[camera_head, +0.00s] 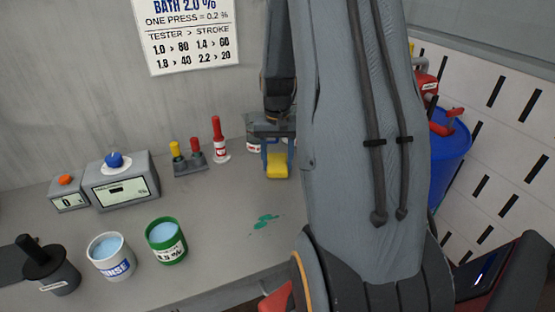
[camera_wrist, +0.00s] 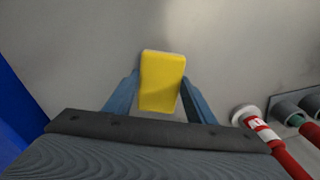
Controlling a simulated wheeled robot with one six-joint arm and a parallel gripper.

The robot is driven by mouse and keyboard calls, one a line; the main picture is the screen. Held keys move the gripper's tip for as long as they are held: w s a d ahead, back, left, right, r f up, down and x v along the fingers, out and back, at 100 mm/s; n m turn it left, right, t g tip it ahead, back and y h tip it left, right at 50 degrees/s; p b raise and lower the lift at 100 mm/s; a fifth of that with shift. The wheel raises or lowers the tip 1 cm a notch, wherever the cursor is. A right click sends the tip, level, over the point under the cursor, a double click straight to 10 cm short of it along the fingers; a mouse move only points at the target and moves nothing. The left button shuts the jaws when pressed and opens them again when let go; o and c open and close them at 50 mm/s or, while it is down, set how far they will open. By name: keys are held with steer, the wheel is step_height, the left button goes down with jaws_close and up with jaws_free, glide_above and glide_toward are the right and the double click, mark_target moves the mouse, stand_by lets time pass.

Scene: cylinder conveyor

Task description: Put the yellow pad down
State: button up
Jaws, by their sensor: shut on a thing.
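The yellow pad (camera_head: 277,166) is between the two blue fingers of my gripper (camera_head: 277,155) in the head view, over the back part of the grey bench. In the wrist view the yellow pad (camera_wrist: 161,82) lies between the fingertips of my gripper (camera_wrist: 160,95), which is shut on it. I cannot tell whether the pad touches the bench or hangs just above it. My arm hides the bench to the right of the pad.
A red-and-white bottle (camera_head: 219,140) stands left of my gripper, near a holder (camera_head: 190,160) with yellow and red tops. A grey jar (camera_head: 254,133) is close behind the gripper. Green (camera_head: 166,240) and white (camera_head: 110,255) cups stand front left. Bench around the green spill (camera_head: 264,222) is otherwise clear.

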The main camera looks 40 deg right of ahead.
mark_target(277, 163)
steer(key=shift+f, duration=0.1)
steer(key=o, duration=1.1)
step_height(277, 163, up, 11)
steer(key=b, duration=0.2)
steer(key=s+a+f+n, duration=0.2)
steer(key=s+a, duration=0.1)
steer(key=a, duration=0.4)
steer(key=s+a+f+n, duration=0.2)
steer(key=s+a+n, duration=0.1)
steer(key=a, duration=0.5)
steer(key=s+a+f+n, duration=0.2)
steer(key=s+a, duration=0.3)
steer(key=a, duration=0.3)
steer(key=shift+s+a+f+t, duration=0.15)
steer(key=shift+s+f+t, duration=0.05)
steer(key=shift+f+t, duration=0.2)
